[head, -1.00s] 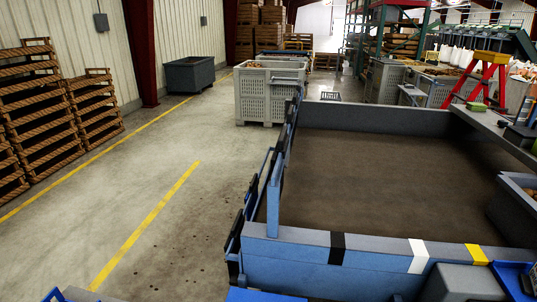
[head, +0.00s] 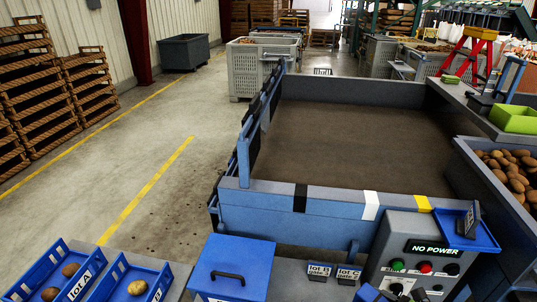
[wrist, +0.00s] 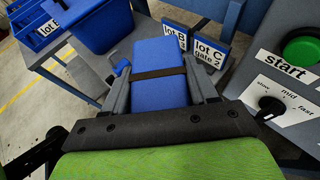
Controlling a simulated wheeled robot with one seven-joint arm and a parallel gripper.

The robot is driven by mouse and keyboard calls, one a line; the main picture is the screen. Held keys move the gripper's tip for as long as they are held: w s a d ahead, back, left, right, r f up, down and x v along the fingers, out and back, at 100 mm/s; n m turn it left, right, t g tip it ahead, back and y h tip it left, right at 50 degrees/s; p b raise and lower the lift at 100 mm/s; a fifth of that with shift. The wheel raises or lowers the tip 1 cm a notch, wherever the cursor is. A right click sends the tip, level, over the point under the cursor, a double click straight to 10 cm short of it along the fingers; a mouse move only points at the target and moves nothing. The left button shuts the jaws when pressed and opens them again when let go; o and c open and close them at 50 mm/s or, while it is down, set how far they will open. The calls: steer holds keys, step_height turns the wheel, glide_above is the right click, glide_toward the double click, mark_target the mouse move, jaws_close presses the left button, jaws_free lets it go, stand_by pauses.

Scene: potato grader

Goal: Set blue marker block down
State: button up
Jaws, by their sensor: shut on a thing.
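The blue marker block (wrist: 158,62) is an upright-looking blue slab with a dark band across it in the wrist view. My gripper (wrist: 160,88) is shut on it, one grey finger at each side. The block hides part of the grey bench (wrist: 75,80) beyond it. Its underside is hidden, so I cannot tell whether it touches anything. In the head view, a small blue patch at the bottom edge may be the block, but too little shows to be sure.
Lot B (wrist: 174,40) and lot C (wrist: 208,48) cards stand just beyond the block. A lidded blue box (head: 231,268) and blue potato trays (head: 128,283) are to the left. The control panel (head: 420,250), reading NO POWER, is at right. A green tray (head: 514,119) sits farther back.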

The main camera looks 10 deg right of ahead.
steer(key=w+a+r+n+g+y+p, duration=0.2)
steer(key=w+a+r, duration=0.1)
steer(key=a+r, duration=0.3)
steer(key=w+a+r+n+g+y+p, duration=0.1)
steer(key=w+a+r, duration=0.3)
steer(key=a, duration=0.7)
step_height(320, 180, up, 2)
steer(key=shift+w+a+r+n+g+y+p, duration=0.15)
steer(key=shift+n+g+y+p, duration=0.25)
steer(key=shift+n+p, duration=0.45)
steer(key=shift+w, duration=0.1)
